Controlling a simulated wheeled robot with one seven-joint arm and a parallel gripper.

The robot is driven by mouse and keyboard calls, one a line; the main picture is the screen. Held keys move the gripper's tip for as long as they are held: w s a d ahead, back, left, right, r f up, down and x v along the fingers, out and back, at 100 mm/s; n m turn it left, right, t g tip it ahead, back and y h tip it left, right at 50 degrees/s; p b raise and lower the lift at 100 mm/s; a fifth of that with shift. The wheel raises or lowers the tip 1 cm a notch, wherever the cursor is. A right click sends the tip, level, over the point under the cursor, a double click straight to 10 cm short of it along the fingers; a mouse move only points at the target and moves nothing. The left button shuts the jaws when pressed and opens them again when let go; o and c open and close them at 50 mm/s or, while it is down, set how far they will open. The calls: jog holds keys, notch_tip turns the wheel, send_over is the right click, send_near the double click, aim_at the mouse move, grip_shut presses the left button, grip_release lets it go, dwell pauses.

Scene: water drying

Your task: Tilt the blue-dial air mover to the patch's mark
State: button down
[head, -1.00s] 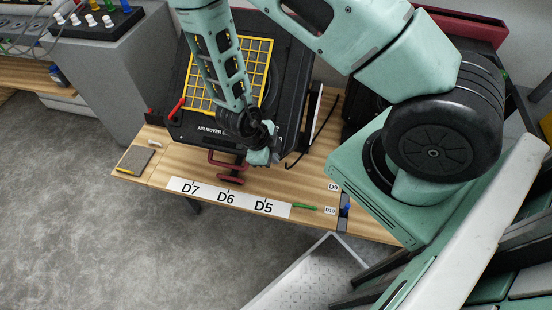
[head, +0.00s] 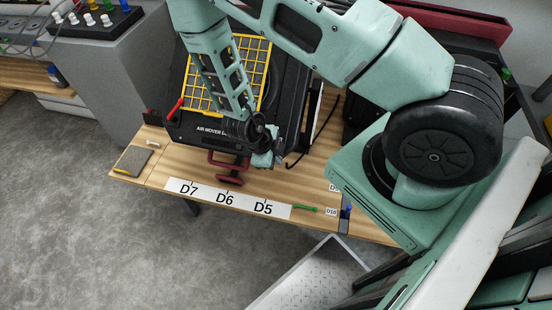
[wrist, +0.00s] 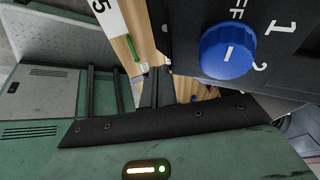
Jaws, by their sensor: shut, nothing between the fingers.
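The black air mover (head: 190,128) with a yellow grille (head: 252,70) sits tilted on the wooden table. Its blue dial (wrist: 228,50) shows close up in the wrist view, with its white line short of the 2; in the head view the dial is hidden. A red lever (head: 174,110) is on its left side, and a dark red handle (head: 229,167) sticks out at its front. My gripper (head: 264,158) is at the front right corner of the air mover, right of the handle. Its fingers are together and empty; whether they touch the housing is unclear.
A white strip (head: 245,203) marked D7, D6 and D5 lies along the table's front edge. A green marker (head: 305,208) lies right of it. A grey pad (head: 132,160) is at the left end. A white perforated tray (head: 310,275) stands below the table.

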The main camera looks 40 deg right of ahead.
jog(key=shift+h, duration=0.4)
jog(key=f+b, duration=0.4)
jog(key=shift+w+d+f, duration=0.3)
jog(key=shift+d, duration=0.1)
jog(key=shift+w+d+f+b, duration=0.15)
jog(key=shift+f+b, duration=0.25)
jog(key=shift+f, duration=0.05)
jog(key=shift+r, duration=0.1)
